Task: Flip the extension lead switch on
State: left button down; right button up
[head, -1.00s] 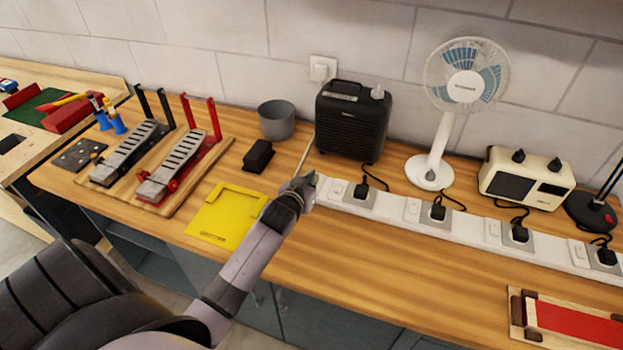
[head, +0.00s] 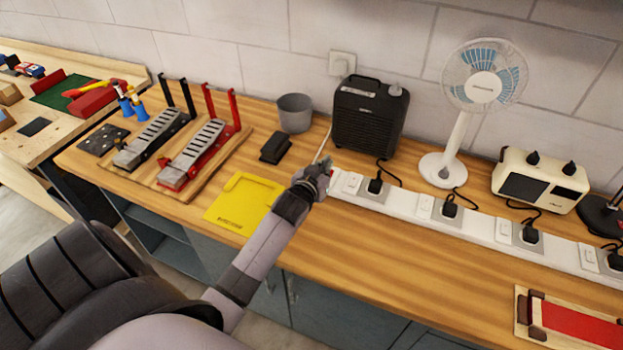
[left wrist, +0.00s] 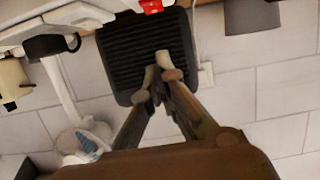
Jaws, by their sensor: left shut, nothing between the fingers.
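The white extension lead (head: 400,203) runs along the bench from the middle to the right, with several small white rocker switches and black plugs in it. In the left wrist view a red switch (left wrist: 150,6) shows on the extension lead's edge at the top of the picture. My left gripper (head: 322,168) is shut and empty at the lead's left end, partly covering that end. In the left wrist view its fingertips (left wrist: 163,66) are together, apart from the red switch in the picture. Whether they touch the lead cannot be told. My right gripper is not in view.
A yellow tray (head: 243,203), a black pedal (head: 276,148) and a grey pot (head: 295,113) are left.

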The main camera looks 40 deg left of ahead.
pick_arm(q)
jog(key=s+d+b, duration=0.2)
jog(key=s, duration=0.7)
jog(key=shift+s+r, duration=0.3)
jog(key=shift+r, duration=0.05)
jog(key=shift+d, duration=0.1)
jog(key=shift+d, duration=0.1)
